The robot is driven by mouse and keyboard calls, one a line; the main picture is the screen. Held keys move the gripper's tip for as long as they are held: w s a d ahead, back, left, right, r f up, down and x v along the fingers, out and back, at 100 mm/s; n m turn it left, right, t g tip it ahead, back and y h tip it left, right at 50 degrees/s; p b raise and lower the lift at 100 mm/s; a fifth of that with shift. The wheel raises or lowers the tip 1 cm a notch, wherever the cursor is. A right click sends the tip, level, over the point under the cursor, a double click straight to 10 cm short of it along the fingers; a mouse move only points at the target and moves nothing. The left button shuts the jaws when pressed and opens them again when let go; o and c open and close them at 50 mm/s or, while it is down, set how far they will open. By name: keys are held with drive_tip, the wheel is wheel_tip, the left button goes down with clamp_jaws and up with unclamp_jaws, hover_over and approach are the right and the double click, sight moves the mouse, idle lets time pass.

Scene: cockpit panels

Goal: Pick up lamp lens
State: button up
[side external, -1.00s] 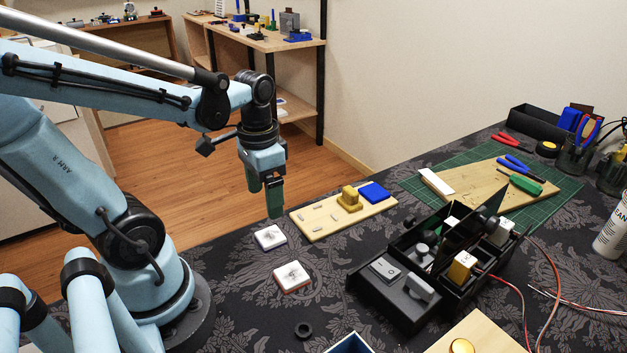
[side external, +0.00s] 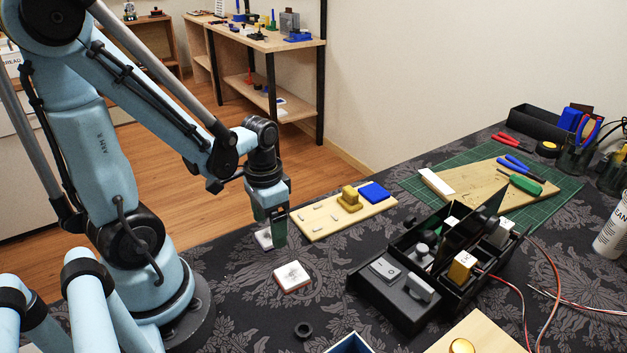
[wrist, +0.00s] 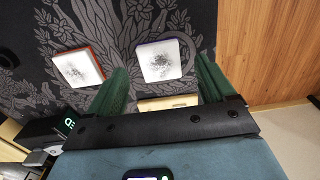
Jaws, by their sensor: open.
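A similar lens with a red-orange rim (side external: 292,277) lies nearer the camera, uncovered. My gripper (side external: 270,237) points down with green fingers, open and empty, low over the pale-rimmed lens. In the wrist view the pale-rimmed lens (wrist: 160,61) shows between the fingers (wrist: 161,70), and the red-rimmed lens (wrist: 77,67) lies left of the left finger. I cannot tell whether the fingers touch the lens.
A tan board (side external: 318,232) with a yellow block (side external: 349,199) and a blue block (side external: 374,192) lies just right of my gripper. A black open box (side external: 399,304) stands further right. A black ring (side external: 303,330) lies in front. The table edge is close behind.

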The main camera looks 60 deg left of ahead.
drive_tip(key=shift+f, duration=1.05)
drive_tip(key=c, duration=1.1)
